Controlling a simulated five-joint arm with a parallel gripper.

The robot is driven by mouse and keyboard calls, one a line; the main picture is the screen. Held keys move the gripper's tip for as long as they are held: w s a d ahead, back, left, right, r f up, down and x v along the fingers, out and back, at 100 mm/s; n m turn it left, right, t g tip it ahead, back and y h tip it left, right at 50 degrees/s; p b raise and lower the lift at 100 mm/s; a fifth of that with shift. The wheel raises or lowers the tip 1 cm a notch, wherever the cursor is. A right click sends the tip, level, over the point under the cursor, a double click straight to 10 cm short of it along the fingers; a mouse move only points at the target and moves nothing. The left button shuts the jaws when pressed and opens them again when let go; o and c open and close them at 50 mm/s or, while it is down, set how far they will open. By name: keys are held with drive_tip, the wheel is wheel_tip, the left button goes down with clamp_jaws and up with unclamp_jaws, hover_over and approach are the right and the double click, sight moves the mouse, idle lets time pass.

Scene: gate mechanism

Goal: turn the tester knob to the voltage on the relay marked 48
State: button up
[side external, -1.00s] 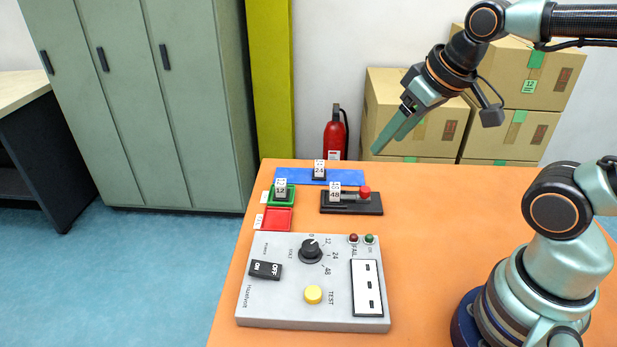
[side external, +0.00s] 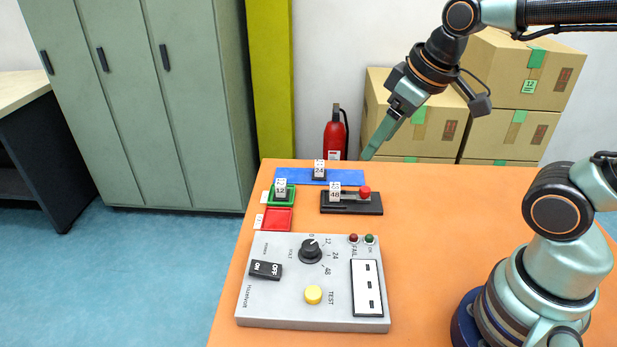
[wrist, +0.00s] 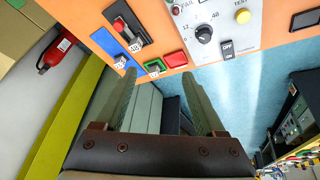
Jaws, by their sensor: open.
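The tester (side external: 270,312) is a grey box lying on the orange table. Its black round knob (side external: 311,251) has a white mark on the side facing the 0 and 12 labels; which of the two it meets is too small to tell. The knob also shows in the wrist view (wrist: 203,33). The relay marked 48 (side external: 335,192) sits in a black fixture (side external: 368,208) with a red knob, behind the tester. My gripper (side external: 366,157) is open and empty, high above the table's far side, well away from the tester; both fingers show in the wrist view (wrist: 160,76).
The relay marked 24 (side external: 319,171) is on a blue strip (side external: 347,178). The relay marked 12 (side external: 281,189) is in a green tray (side external: 292,203); a red tray (side external: 278,219) is empty. The tester carries a yellow button (side external: 313,294) and a black switch (side external: 266,270).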

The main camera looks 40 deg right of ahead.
drive_tip(key=w+a+f+n+g, duration=0.35)
drive_tip(key=a+n, duration=0.25)
drive_tip(key=n, duration=0.2)
drive_tip(key=n+g, duration=0.1)
drive_tip(key=n, duration=0.5)
approach(310, 245)
wheel_tip(310, 245, down, 9)
drive_tip(key=shift+w+a+r, duration=0.1)
drive_tip(key=shift+w+r, duration=0.1)
clamp_jaws()
